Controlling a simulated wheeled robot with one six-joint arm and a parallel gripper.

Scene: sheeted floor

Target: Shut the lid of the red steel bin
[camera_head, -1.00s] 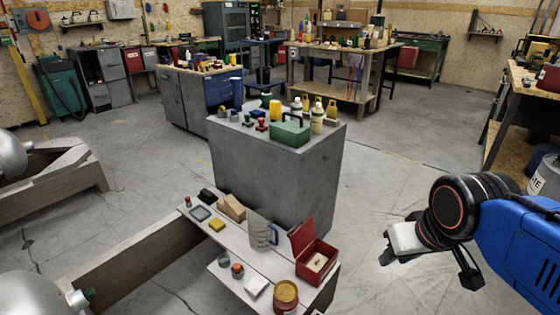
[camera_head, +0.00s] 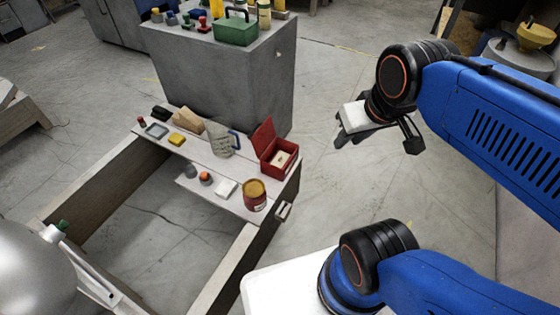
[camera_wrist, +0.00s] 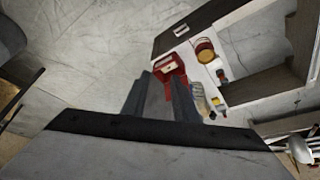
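The red steel bin (camera_head: 286,166) stands at the right end of the pale bench plank, with a pale object inside. Its lid (camera_head: 263,138) is open and stands up at the bin's left and rear side. In the wrist view the bin (camera_wrist: 167,67) lies just beyond the fingertips, partly hidden by them. My gripper (camera_head: 347,138) hangs in the air to the right of the bin, apart from it. Its two fingers (camera_wrist: 161,78) show a gap with nothing held between them.
A red-and-yellow can (camera_head: 255,196) stands in front of the bin. A mug (camera_head: 222,140) stands left of the lid, with a yellow block (camera_head: 177,139) farther left. A grey cabinet (camera_head: 225,75) bearing a green box (camera_head: 235,28) rises behind. Floor right of the bin is clear.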

